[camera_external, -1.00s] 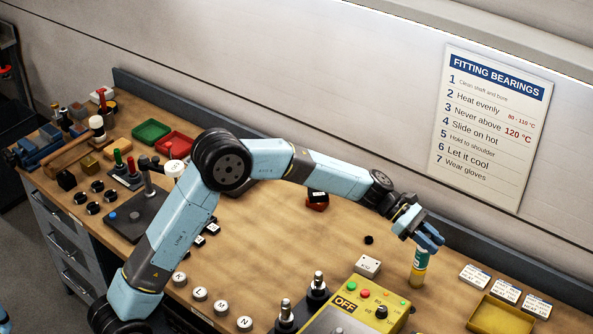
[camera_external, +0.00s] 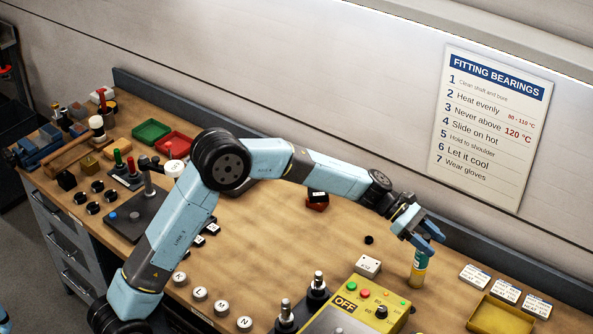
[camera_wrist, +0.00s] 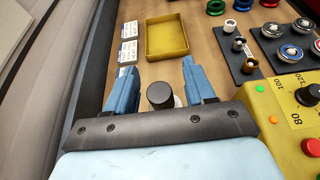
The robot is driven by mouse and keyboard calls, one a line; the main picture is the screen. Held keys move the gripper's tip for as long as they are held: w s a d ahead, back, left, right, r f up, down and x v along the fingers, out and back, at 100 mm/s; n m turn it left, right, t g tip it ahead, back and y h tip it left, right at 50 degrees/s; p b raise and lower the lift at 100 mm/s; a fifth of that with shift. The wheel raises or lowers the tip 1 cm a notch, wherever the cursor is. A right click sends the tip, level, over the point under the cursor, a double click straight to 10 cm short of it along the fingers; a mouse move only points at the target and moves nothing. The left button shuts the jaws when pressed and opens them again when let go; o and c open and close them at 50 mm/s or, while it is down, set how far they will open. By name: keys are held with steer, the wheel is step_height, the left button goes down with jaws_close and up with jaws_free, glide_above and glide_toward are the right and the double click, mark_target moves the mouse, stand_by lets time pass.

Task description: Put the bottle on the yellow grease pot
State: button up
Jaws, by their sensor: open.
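A slim upright bottle (camera_external: 418,272), yellowish with a green-blue band, stands on the bench at the right, left of the label cards. In the wrist view its round dark top (camera_wrist: 160,95) shows between my fingers, with a pale edge below it. My gripper (camera_external: 431,243) is open, with its blue fingers around or just above the bottle's top. The wrist view shows my gripper (camera_wrist: 165,85) with one finger on each side and a gap beside the top. I cannot make out a yellow grease pot for certain, and the bottle's lower part is hidden in the wrist view.
A yellow tray (camera_external: 500,317) and white label cards (camera_external: 505,291) lie to the right. A yellow control box (camera_external: 360,305) marked OFF and a white block (camera_external: 367,265) stand to the left. The back ledge (camera_external: 480,250) runs close behind. The bench middle is mostly clear.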

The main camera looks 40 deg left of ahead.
steer(key=v, duration=1.1)
steer(key=s+a+r+m+y, duration=0.4)
steer(key=s+a+r+m, duration=0.2)
steer(key=s+a, duration=0.45)
steer(key=s+a+m+t+y, duration=0.2)
steer(key=s+a+m+y, duration=0.2)
steer(key=s+a, duration=0.9)
steer(key=s+a+m+t+y, duration=0.3)
steer(key=s+a+m+y, duration=0.2)
steer(key=s+a, duration=0.9)
steer(key=s+m, duration=0.3)
steer(key=s, duration=0.3)
steer(key=shift+a+f+t, duration=0.3)
steer(key=shift+a+f, duration=0.05)
steer(key=shift+f, duration=0.05)
